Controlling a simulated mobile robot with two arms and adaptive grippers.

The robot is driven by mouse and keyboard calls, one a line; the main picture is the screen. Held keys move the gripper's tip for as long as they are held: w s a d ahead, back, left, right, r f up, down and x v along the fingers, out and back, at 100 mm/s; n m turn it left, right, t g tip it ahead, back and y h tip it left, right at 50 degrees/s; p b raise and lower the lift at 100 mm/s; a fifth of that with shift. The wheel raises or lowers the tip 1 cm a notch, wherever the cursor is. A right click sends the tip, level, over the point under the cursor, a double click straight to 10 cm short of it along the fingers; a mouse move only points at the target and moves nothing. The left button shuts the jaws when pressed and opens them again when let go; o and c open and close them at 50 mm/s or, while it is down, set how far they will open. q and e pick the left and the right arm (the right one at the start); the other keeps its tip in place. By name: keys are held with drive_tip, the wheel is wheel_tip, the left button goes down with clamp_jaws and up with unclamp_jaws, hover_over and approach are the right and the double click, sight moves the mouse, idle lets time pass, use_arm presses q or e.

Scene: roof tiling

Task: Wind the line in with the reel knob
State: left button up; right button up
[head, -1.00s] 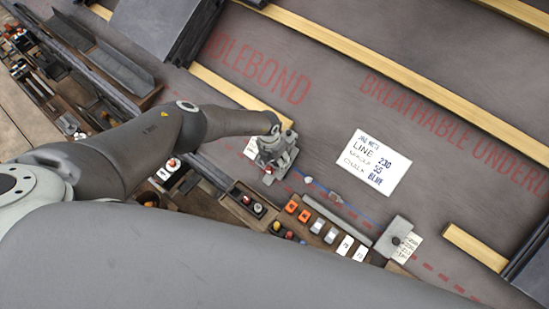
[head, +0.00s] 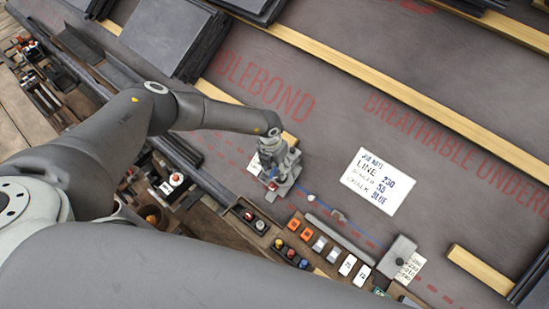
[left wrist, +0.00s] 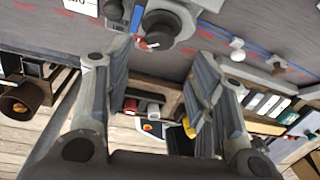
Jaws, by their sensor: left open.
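The reel (left wrist: 166,24) shows at the top of the left wrist view as a grey housing with a round black knob (left wrist: 160,30) and a small red mark. In the head view the reel's grey base (head: 284,187) is partly hidden under my gripper. A blue line (head: 325,205) runs from it to the right along the dark underlay. My left gripper (left wrist: 162,85) is open, its two ribbed fingers apart with nothing between them. In the head view it (head: 276,168) is at the reel; contact cannot be told. My right gripper is not in view.
A grey block (head: 401,250) stands at the line's right end beside a number card. A tray (head: 325,251) of labelled switches and buttons lies just below the line. A job note (head: 378,181) lies on the underlay. Wooden battens (head: 440,125) and slate stacks (head: 165,38) are farther up.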

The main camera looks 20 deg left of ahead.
use_arm(q)
drive_tip(key=shift+a+r, duration=0.2)
drive_tip(key=shift+r, duration=2.2)
drive_tip(key=shift+o, duration=0.2)
